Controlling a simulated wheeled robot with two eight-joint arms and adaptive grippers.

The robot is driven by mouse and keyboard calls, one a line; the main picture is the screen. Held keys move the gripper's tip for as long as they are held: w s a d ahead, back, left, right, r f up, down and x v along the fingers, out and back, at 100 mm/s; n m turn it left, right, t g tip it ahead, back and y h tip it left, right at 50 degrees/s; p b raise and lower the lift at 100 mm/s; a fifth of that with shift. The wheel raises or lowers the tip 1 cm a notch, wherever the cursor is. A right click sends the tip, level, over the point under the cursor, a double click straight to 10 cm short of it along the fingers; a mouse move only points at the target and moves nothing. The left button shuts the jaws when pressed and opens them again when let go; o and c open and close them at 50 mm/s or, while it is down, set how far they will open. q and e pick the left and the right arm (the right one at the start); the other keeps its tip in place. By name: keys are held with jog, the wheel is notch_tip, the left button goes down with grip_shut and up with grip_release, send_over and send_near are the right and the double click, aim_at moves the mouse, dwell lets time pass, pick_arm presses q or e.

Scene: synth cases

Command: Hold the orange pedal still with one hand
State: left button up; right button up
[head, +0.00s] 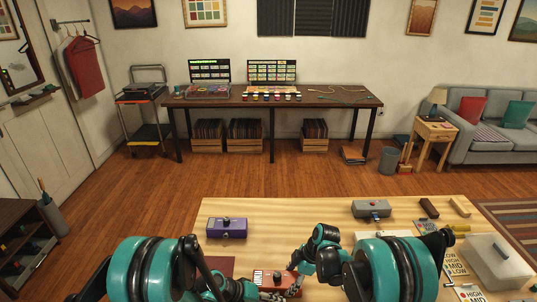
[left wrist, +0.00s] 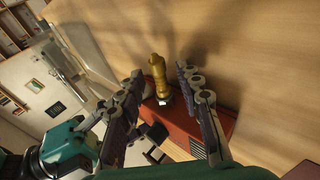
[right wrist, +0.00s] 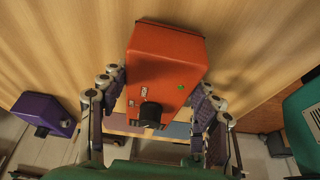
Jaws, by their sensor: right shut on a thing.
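The orange pedal (head: 277,279) lies on the near part of the wooden table. My right gripper (right wrist: 158,85) is shut on the orange pedal (right wrist: 166,62), with one finger along each side; a black knob and a small green light show on the pedal. My left gripper (left wrist: 160,80) is open, its fingers apart on both sides of a gold plug (left wrist: 158,72) with a silver collar. The plug is at the orange-red pedal (left wrist: 185,128); I cannot tell whether it is seated. In the head view my arms partly hide the pedal.
A purple pedal (head: 227,228) is at the table's back left and a grey pedal (head: 371,209) at the back. A clear-lidded box (head: 500,262), printed cards (head: 453,262) and small blocks (head: 429,208) lie at the right. The table's middle behind the orange pedal is clear.

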pick_arm(q)
grip_shut()
jog(key=shift+o, duration=0.4)
grip_release()
jog(key=shift+r, duration=0.1)
jog(key=v, duration=1.2)
jog(key=shift+c, duration=0.4)
jog(key=shift+x, duration=6.1)
jog(key=shift+c, duration=0.3)
